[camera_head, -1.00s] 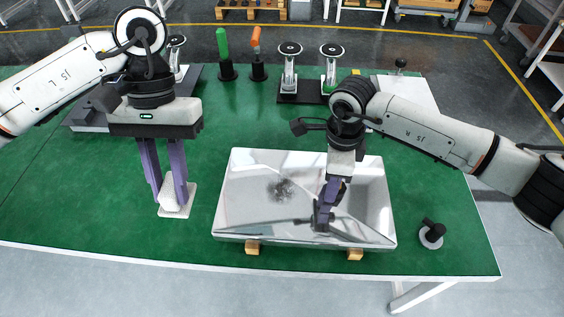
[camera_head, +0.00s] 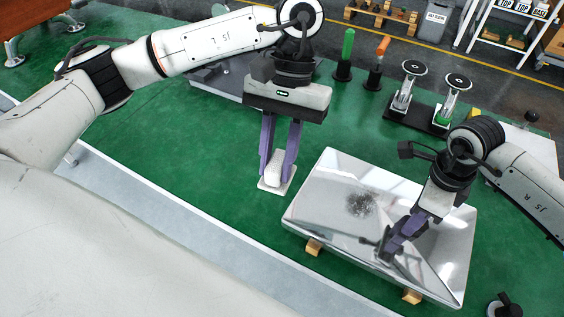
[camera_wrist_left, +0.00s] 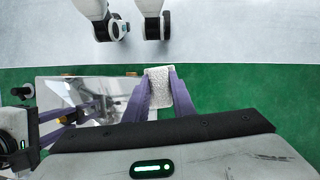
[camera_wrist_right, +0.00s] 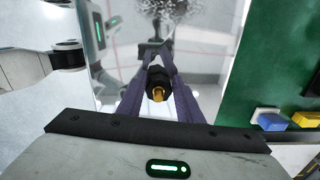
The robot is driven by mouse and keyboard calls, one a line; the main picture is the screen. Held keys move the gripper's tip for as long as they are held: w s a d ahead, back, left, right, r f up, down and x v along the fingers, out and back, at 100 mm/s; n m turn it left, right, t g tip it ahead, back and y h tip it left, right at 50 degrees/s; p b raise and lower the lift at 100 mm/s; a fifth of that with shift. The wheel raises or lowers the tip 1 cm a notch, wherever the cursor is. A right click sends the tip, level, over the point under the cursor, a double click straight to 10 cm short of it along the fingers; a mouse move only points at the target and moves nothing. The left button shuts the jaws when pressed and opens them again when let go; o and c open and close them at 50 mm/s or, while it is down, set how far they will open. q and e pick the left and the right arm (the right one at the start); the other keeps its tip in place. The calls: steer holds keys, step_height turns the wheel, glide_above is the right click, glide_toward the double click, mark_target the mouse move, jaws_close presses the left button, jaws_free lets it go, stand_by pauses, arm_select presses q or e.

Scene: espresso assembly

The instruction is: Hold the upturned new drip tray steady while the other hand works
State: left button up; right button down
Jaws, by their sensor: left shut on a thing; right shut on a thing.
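The upturned drip tray (camera_head: 330,205) is a shiny metal box with a dark speckled patch (camera_head: 361,204) on its upper face. It rests on wooden blocks (camera_head: 314,246). My right gripper (camera_head: 390,245) is low over the tray's front part. In the right wrist view its fingers are shut on a black fitting with a brass end (camera_wrist_right: 157,88); whether this is fixed to the tray I cannot tell. The block's textured face shows in the left wrist view (camera_wrist_left: 160,84).
Behind the tray stand a green-handled tool (camera_head: 346,50), an orange-handled tool (camera_head: 378,60) and two round-topped metal parts (camera_head: 432,90) on a black base. A black knobbed part (camera_head: 505,306) is at the lower right. Green table is bare left of my left gripper.

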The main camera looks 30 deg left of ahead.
arm_select(q)
steer(key=w+d+f+n+t+h, duration=0.2)
steer(key=w+d+f+n, duration=0.1)
steer(key=w+d+n, duration=0.55)
steer(key=w+d+f+n+t+h, duration=0.2)
steer(key=w+d+f+n, duration=0.1)
steer(key=w+d+n, duration=0.5)
steer(key=x, duration=0.2)
steer(key=s+x, duration=0.1)
steer(key=x, duration=0.1)
steer(key=shift+a+f, duration=0.1)
steer(key=shift+f, duration=0.1)
steer(key=shift+s+a+f, duration=0.1)
steer(key=shift+s, duration=4.1)
steer(key=shift+f, duration=0.9)
steer(key=shift+w+r, duration=0.15)
steer(key=shift+w, duration=2.9)
